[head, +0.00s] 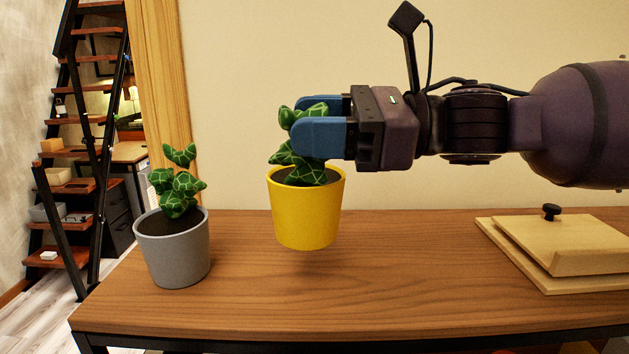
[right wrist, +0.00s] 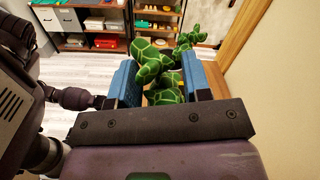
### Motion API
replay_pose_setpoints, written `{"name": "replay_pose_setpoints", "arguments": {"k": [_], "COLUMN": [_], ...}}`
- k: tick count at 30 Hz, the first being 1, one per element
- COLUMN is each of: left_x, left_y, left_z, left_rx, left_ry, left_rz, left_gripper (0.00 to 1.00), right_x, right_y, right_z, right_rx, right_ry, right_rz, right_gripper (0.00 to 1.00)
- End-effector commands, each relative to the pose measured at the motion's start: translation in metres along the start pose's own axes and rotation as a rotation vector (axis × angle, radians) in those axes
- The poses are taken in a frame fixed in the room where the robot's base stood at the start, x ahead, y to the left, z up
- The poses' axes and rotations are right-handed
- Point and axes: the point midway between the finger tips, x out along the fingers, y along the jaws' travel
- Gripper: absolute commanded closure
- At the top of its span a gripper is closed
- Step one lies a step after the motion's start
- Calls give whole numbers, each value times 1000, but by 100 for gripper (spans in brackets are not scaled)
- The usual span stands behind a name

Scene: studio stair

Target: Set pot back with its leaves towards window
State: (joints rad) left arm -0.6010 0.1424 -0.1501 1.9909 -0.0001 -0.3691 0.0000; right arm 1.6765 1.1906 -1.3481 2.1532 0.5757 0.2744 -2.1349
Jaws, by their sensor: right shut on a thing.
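A yellow pot (head: 306,213) with dark soil and a green leafy plant (head: 284,153) hangs upright just above the wooden table, a soft shadow below it. My right gripper (head: 312,119) comes in from the right, its blue fingers closed on the plant above the pot's rim and hiding part of the leaves. In the head view, the visible leaves point mostly left and up. In the right wrist view, green leaves (right wrist: 152,62) show between the two fingers. No window is clearly seen.
A grey pot (head: 172,252) with a similar plant stands at the table's left end. A pale wooden board with a black knob (head: 551,212) lies at the right. The table top (head: 400,270) is clear between them. A stair (head: 85,150) stands behind at the left.

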Motion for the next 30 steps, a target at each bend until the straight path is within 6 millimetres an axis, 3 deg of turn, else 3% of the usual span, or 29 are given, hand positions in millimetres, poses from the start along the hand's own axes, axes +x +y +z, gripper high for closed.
{"name": "replay_pose_setpoints", "arguments": {"k": [8, 16, 30], "left_x": [1, 1, 2], "left_y": [0, 0, 0], "left_z": [2, 4, 7], "left_rx": [0, 0, 0], "left_ry": [-2, -4, -6], "left_rz": [0, 0, 0], "left_gripper": [57, 57, 57], "right_x": [0, 0, 0], "right_y": [6, 15, 17], "right_z": [-20, -52, -60], "right_rx": [0, 2, -1], "right_ry": [-2, -1, -2], "right_rz": [1, 1, 1], "right_gripper": [100, 100, 100]}}
